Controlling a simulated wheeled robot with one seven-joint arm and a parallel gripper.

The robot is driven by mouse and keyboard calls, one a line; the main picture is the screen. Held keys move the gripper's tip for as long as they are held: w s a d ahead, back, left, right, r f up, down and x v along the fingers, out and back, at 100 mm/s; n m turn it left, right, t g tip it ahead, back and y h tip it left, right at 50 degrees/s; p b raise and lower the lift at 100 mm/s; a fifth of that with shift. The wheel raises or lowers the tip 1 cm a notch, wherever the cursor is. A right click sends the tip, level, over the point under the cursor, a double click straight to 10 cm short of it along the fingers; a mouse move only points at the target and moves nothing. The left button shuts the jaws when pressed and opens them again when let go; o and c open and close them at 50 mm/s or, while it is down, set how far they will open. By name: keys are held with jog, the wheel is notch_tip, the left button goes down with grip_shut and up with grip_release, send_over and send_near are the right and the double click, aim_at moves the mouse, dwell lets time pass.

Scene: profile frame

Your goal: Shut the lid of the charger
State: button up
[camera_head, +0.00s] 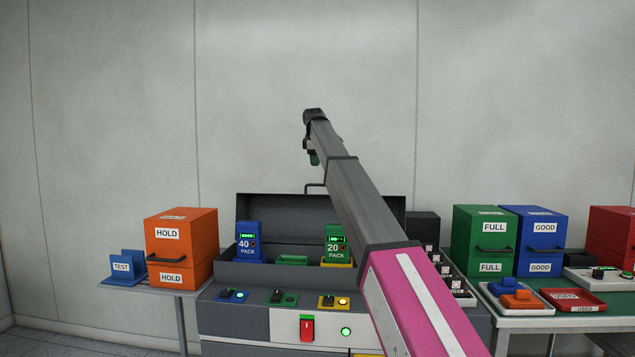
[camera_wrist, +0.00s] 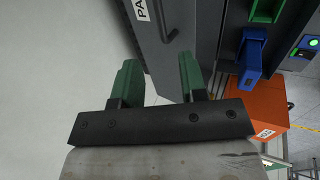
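The charger (camera_head: 235,275) is a dark grey bench unit with its lid (camera_head: 270,207) standing open and upright at the back. A bar handle (camera_head: 308,187) shows on the lid's top edge, partly behind my arm. My gripper (camera_head: 312,157) is high above the lid's top edge in the head view, seen small. In the wrist view my gripper (camera_wrist: 158,78) has two green fingers wide apart with nothing held between them. The grey lid (camera_wrist: 185,70) and its dark handle (camera_wrist: 165,35) lie beyond the fingers. My arm hides the lid's right part in the head view.
A blue pack (camera_head: 249,243) and a green pack (camera_head: 335,243) stand in the charger, with an empty green bay (camera_head: 292,260) between. An orange HOLD box (camera_head: 181,250) stands left; green (camera_head: 480,245) and blue (camera_head: 536,245) boxes stand right. Wall space above is clear.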

jog(key=x, duration=1)
jog(key=shift+w+f, duration=0.15)
jog(key=shift+f, duration=0.2)
grip_shut()
